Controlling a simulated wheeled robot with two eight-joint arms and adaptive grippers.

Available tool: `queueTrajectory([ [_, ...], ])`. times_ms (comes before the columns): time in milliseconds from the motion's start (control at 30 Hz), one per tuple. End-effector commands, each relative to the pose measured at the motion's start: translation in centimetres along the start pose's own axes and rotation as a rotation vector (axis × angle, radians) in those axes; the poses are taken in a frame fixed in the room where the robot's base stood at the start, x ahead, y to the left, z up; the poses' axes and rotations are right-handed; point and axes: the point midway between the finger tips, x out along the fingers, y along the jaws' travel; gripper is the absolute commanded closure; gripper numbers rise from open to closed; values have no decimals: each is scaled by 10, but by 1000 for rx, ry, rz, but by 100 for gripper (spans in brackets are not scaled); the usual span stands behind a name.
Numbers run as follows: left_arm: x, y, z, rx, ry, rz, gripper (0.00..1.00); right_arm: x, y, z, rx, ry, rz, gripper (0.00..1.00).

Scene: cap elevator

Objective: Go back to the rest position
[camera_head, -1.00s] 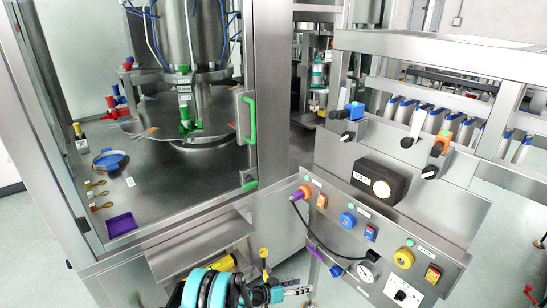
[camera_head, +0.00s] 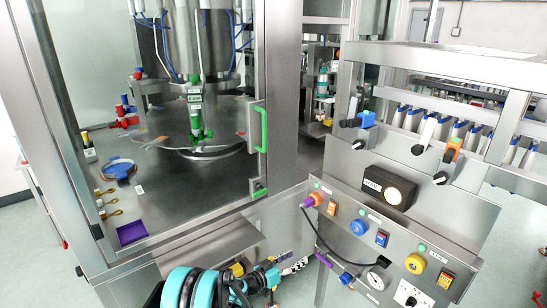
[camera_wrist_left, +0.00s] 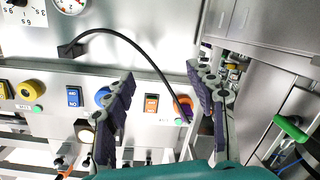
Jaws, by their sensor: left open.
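My left gripper (camera_head: 290,265) is low in the middle of the head view, in front of the machine and left of the control panel (camera_head: 335,228). Part of it is hidden behind my teal and black arm. In the left wrist view its two dark padded fingers (camera_wrist_left: 162,72) stand apart with nothing between them, so it is open and empty. Behind them the panel appears upside down. The purple-tipped orange connector (camera_wrist_left: 184,108) is seen near the right finger. I cannot tell how far off it is. My right gripper is in neither view.
A steel cabinet with a green door handle (camera_head: 262,130) stands on the left, holding a purple tray (camera_head: 132,232). The panel carries a black cable (camera_head: 330,243), a gauge (camera_head: 377,278) and several knobs. Open floor (camera_head: 500,225) shows at the right.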

Motion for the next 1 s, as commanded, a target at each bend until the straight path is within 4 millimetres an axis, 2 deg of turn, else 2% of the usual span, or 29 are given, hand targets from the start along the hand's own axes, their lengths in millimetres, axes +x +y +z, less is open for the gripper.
queueTrajectory([
  [33,-5,-1,-25,14,39,-25,44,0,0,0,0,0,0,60],
  [67,-8,-2,-41,24,65,-43,44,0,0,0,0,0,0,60],
  [167,-26,-7,-105,63,167,-131,44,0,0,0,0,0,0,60],
  [200,-36,-9,-133,79,209,-179,44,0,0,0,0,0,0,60],
  [300,-71,-16,-195,110,295,-320,44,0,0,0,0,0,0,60],
  [400,-113,-22,-242,128,341,-471,44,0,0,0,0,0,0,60],
  [500,-159,-26,-271,129,347,-624,44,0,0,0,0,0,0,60],
  [633,-222,-25,-283,109,292,-810,44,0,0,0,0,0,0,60],
  [767,-284,-14,-269,67,173,-962,44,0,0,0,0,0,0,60],
  [867,-327,2,-241,24,45,-1040,44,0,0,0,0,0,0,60],
  [1000,-378,36,-185,-43,-170,-1082,44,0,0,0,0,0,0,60],
])
